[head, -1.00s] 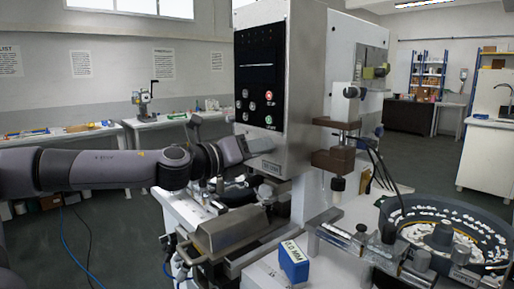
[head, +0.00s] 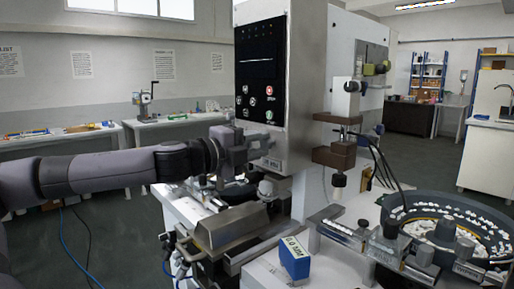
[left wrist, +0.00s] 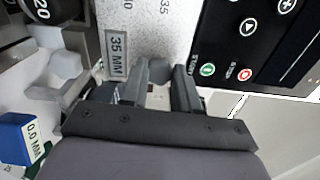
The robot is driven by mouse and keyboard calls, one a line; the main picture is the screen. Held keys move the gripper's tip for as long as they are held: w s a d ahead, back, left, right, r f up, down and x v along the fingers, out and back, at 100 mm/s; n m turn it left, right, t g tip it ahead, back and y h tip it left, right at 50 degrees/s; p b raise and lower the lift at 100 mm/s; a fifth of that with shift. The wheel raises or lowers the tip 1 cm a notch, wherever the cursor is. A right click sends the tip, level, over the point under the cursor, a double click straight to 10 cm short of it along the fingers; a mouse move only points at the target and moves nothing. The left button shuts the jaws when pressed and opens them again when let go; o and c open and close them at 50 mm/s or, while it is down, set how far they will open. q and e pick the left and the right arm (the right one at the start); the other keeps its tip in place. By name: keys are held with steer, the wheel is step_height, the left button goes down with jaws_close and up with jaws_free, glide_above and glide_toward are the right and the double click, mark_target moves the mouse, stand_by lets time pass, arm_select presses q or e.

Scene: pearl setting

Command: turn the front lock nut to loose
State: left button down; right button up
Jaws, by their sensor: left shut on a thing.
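The setting machine's tall body (head: 262,60) stands in the middle of the head view. My left gripper (head: 258,147) is at the lower left side of this body, below the button panel. In the left wrist view the left gripper (left wrist: 160,82) has its fingers on both sides of a small grey nut-like part (left wrist: 158,68), shut on it. This seems to be the front lock nut; its far side and any loose mark are hidden. A second grey faceted piece (left wrist: 65,64) sits left of the fingers, apart from them. My right gripper is not in view.
A "35 MM" plate (left wrist: 117,52) and scale lie beside the left finger. The button panel (left wrist: 248,45) is close on the right. A blue "0.0 MM" block (head: 295,258) and a bowl feeder with white pearls (head: 480,212) stand at the front right.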

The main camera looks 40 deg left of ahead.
arm_select(q)
steer(key=n, duration=0.3)
steer(key=shift+f+b, duration=0.15)
steer(key=shift+b, duration=0.2)
steer(key=n+b, duration=0.1)
steer(key=n, duration=0.2)
steer(key=shift+n, duration=0.3)
steer(key=n+b, duration=0.2)
steer(key=n, duration=0.4)
steer(key=shift+d, duration=0.1)
steer(key=c, duration=0.8)
jaws_free()
